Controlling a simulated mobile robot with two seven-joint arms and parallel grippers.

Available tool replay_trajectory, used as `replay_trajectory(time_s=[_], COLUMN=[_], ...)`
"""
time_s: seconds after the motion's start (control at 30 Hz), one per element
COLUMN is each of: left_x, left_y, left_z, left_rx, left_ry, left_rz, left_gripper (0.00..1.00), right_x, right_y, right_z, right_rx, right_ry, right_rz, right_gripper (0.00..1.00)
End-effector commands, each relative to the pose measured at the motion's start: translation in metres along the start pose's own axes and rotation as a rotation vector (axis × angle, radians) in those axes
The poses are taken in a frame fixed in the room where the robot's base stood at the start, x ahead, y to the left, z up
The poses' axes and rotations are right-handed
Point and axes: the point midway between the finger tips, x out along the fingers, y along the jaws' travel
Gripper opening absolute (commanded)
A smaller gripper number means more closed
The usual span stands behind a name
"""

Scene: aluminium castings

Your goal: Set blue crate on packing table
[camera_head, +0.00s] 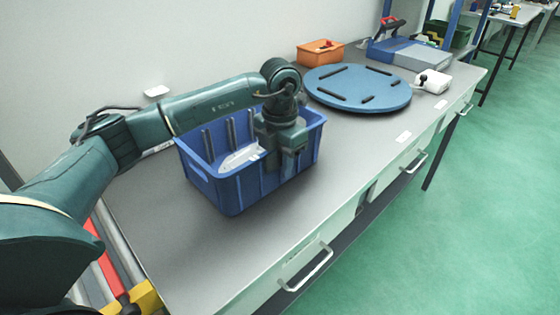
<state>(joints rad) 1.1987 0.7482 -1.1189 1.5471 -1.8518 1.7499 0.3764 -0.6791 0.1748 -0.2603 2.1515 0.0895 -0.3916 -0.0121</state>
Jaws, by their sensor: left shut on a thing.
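The blue crate (232,193) is on or just above the grey packing table (180,253); I cannot tell whether its base touches. Grey upright parts and a pale piece (242,157) show inside it. My left arm comes in from the left, and my left gripper (290,165) points down at the crate's near right wall. It is shut on the crate there, though the fingertips are partly hidden. My right gripper is not in view.
A round blue board (357,89) with dark slots lies behind the crate. An orange bin (320,53), a blue-grey case (408,53) and a white device (432,81) stand further back. The table's front left surface is clear. Drawer handles (306,268) stick out at the front edge.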

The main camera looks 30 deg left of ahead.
Motion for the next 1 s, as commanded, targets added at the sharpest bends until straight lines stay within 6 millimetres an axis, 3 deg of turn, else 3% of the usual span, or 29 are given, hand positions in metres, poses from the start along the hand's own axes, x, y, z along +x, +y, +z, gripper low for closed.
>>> replay_trajectory(time_s=[0.27,0.6,0.77,1.0], left_x=[0.001,-0.006,-0.031,-0.083], left_y=[0.0,0.0,0.0,0.0], left_z=[0.0,0.0,0.001,0.001], left_rx=[0.0,0.0,0.0,0.0], left_ry=[0.001,-0.002,-0.005,-0.004], left_rz=[0.0,0.0,0.0,0.0], left_gripper=[0.5,0.5,0.5,0.5], right_x=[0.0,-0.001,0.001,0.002], right_y=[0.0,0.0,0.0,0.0], right_z=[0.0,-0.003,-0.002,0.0], right_rx=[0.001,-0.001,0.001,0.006], right_ry=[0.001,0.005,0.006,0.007], right_rz=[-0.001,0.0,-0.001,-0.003], right_gripper=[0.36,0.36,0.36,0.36])
